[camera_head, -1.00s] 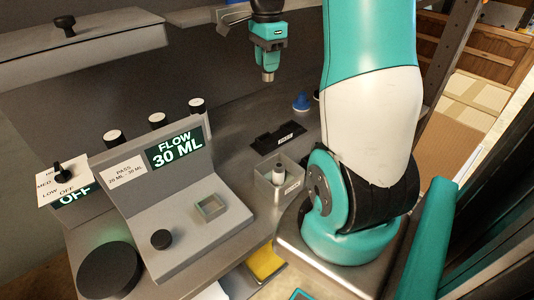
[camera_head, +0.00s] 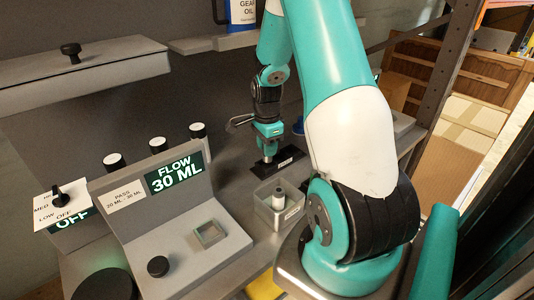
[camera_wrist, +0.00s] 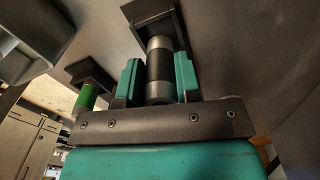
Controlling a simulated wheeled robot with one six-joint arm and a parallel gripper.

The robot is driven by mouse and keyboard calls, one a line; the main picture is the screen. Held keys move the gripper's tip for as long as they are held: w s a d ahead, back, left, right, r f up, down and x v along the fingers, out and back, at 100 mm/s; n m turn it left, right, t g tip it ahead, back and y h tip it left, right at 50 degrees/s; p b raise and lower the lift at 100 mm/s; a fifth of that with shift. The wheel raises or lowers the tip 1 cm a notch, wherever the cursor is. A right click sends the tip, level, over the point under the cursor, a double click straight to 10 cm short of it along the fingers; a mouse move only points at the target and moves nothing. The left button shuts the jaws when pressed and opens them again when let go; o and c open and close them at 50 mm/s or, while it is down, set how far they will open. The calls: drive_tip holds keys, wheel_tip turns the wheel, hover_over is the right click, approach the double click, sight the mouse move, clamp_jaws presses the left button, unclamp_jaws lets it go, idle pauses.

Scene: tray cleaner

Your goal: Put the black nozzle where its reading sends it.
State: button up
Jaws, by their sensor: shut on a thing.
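My gripper (camera_head: 267,133) is shut on the black nozzle (camera_wrist: 160,68), a silver cylinder with a black band, held between teal fingers in the wrist view. In the head view the nozzle (camera_head: 268,150) points down at the left part of a low black holder (camera_head: 284,164) with a white label. Whether it touches the holder I cannot tell. The flow display (camera_head: 173,171) reads FLOW 30 ML, and the card beside it (camera_head: 124,194) reads PASS 20 ML - 30 ML. The test stand's square socket (camera_head: 210,233) looks empty.
A grey open box (camera_head: 264,212) with another banded nozzle (camera_head: 279,198) stands in front of the holder. A control box (camera_head: 62,210) reads OFF. A yellow item (camera_head: 262,288) lies at the front edge. A shelf (camera_head: 200,44) overhangs behind.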

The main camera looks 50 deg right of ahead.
drive_tip(key=shift+f, duration=1.45)
